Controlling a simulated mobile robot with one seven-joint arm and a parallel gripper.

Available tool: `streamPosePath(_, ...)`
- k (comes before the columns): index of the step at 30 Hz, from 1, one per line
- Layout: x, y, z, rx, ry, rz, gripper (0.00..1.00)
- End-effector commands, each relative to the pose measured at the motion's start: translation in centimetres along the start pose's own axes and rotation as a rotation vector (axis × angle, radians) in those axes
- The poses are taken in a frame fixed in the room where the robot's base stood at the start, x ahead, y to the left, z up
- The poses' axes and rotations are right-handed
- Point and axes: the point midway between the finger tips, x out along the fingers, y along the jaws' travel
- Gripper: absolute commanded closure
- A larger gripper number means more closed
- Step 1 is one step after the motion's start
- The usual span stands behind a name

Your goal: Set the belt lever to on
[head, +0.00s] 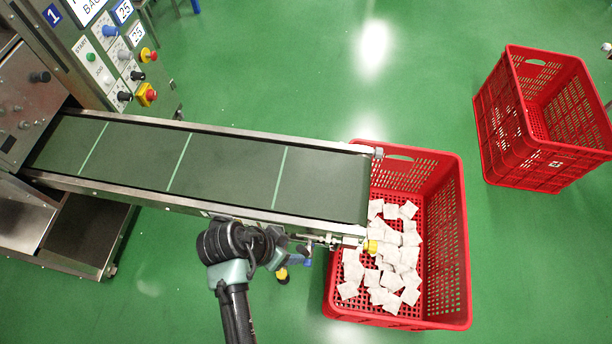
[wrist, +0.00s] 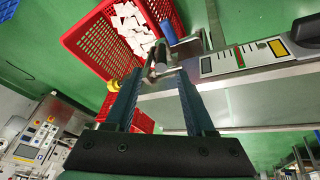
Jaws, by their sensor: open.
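A blue-gripped handle (head: 308,262), probably the belt lever, stands at the near side of the conveyor belt (head: 235,174), close to its right end. In the wrist view the blue grip (wrist: 168,33) lies beyond my fingertips, beside a dark fitting on a metal bracket. I cannot read its on or off position. My gripper (wrist: 160,76) is open, its two fingers apart and pointing toward the bracket. Nothing shows clearly held between them. In the head view my wrist hides the fingers beside the belt's near edge.
A red crate (head: 455,250) with white teabags stands under the belt's right end. An empty red crate (head: 487,130) is at the right. A yellow knob (head: 371,246) sits at the belt's end. A button panel (head: 105,60) is at upper left. Green floor is clear.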

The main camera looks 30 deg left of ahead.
Motion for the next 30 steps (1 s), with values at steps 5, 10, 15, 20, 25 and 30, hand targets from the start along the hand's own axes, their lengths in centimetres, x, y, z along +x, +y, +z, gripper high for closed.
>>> streamPosePath(5, 3.9, -0.1, 0.1, -0.002, -0.001, 0.001, 0.45)
streamPosePath(10, 7.4, -0.1, 0.0, 0.0, 0.0, -0.001, 0.45)
streamPosePath(15, 9.9, -0.2, -0.1, 0.0, 0.001, -0.004, 0.45)
streamPosePath(20, 11.0, -0.2, -0.1, 0.0, 0.002, -0.005, 0.45)
streamPosePath(25, 11.2, -0.2, -0.1, -0.001, 0.002, -0.006, 0.45)
streamPosePath(30, 11.2, -0.2, -0.2, -0.001, 0.002, -0.006, 0.49)
